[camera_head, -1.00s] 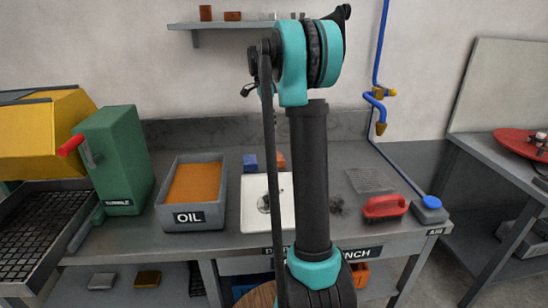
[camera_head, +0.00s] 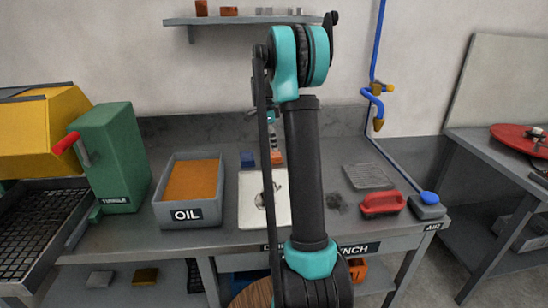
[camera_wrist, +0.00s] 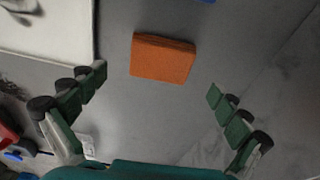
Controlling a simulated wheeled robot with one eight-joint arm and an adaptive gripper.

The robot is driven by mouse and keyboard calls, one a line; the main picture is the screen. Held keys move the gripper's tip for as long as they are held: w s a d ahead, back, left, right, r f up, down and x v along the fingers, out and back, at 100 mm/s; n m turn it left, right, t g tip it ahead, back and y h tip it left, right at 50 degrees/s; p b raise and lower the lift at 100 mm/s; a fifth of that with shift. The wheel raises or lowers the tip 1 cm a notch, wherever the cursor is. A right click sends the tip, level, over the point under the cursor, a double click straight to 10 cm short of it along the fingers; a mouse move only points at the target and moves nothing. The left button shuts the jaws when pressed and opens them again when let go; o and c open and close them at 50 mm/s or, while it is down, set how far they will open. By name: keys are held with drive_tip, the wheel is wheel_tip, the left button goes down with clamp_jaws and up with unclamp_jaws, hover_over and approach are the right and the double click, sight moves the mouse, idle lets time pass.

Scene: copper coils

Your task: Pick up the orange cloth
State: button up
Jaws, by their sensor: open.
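The orange cloth (camera_wrist: 162,58) is a folded, flat, square-looking piece lying on the grey bench top in the wrist view. In the head view the orange cloth (camera_head: 277,158) is small and partly hidden by my arm, behind the white tray. My gripper (camera_wrist: 158,82) is open and empty, with its green-padded fingers spread to either side below the cloth in the wrist view. The fingers do not touch the cloth. In the head view my gripper is mostly hidden behind my arm.
The white tray (camera_head: 250,208) lies in front of the cloth. A blue block-like item (camera_head: 247,160) sits just left of the cloth. The oil bin (camera_head: 162,222) stands further left. A grey mesh (camera_head: 368,176) and red-handled brush (camera_head: 382,203) lie right.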

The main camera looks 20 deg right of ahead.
sight(274, 156)
drive_tip(key=f, duration=0.4)
drive_tip(key=shift+d+f, duration=0.35)
drive_tip(key=shift+f, duration=0.05)
drive_tip(key=shift+c, duration=0.6)
drive_tip(key=c, duration=1)
